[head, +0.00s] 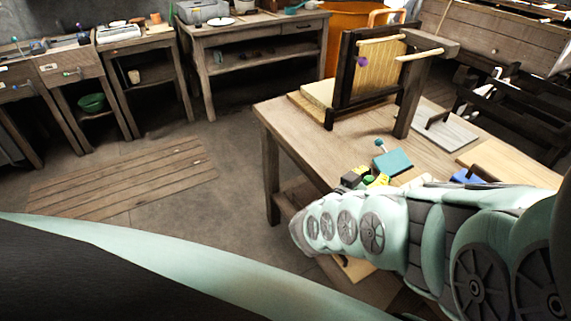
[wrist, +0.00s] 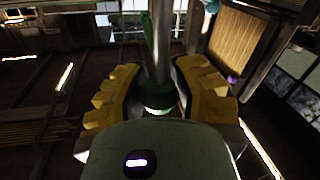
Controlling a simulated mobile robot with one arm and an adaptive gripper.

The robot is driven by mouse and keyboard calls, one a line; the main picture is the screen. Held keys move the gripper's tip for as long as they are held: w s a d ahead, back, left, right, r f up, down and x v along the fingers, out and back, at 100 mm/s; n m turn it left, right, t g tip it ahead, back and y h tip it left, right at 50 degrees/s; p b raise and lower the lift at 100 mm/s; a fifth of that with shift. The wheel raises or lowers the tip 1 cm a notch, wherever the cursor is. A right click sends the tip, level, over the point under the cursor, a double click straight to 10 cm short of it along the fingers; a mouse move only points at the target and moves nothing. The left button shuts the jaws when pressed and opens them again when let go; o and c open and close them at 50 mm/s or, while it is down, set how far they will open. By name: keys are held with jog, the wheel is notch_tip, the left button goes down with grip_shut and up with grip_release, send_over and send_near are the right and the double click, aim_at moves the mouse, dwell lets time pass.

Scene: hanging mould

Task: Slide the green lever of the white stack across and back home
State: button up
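My gripper (wrist: 160,85) has yellow stepped fingers with dark pads, which stand apart. A grey metal post and a slim green piece (wrist: 148,32), perhaps the green lever, show in the gap between and beyond them in the wrist view. A green and pale round part sits low between the pads; I cannot tell whether they touch it. In the head view my gripper (head: 367,179) shows as small yellow, black and green bits on the table, beyond my pale arm. I cannot make out the white stack; my arm may hide it.
The wooden table (head: 290,122) carries a teal block (head: 392,162) with a ball-topped stem. Behind it stands the dark-framed mould panel (head: 374,68) with wooden rods. A grey plate (head: 447,130) and a blue item (head: 466,176) lie right. The floor left of the table is open.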

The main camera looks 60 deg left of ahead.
grip_shut()
jog(key=shift+r, duration=0.15)
jog(key=shift+d, duration=0.1)
